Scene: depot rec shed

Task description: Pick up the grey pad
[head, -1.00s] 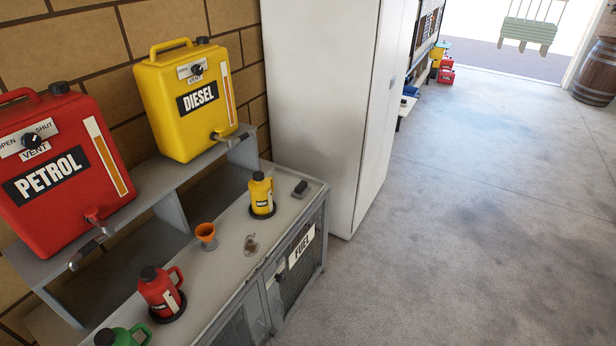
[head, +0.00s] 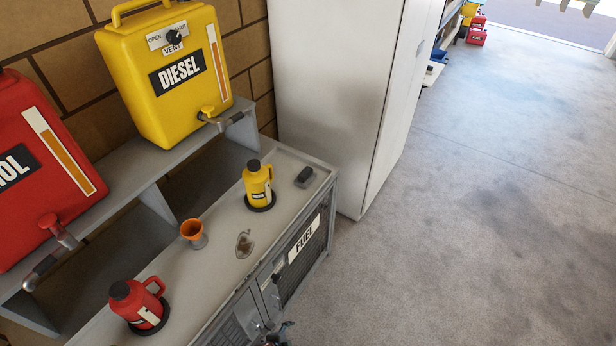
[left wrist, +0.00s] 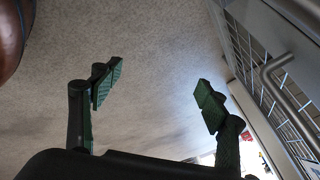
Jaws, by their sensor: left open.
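A small dark grey block (head: 304,177), which looks like the grey pad, lies on the grey counter top (head: 215,258) near its far right end. It is right of the yellow jug and apart from it. My left gripper (left wrist: 157,95) is open and empty in the left wrist view, with its two green-padded fingers spread above the floor. The cabinet's mesh door and handle are close beside it at the right of that view. The pad does not show in the left wrist view. A small dark part, perhaps of a gripper, shows at the head view's bottom edge. My right gripper is not identifiable in view.
Diesel (head: 165,75) and petrol (head: 40,170) cans stand on the raised shelf. A white cabinet (head: 335,90) stands behind. Floor at right is clear.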

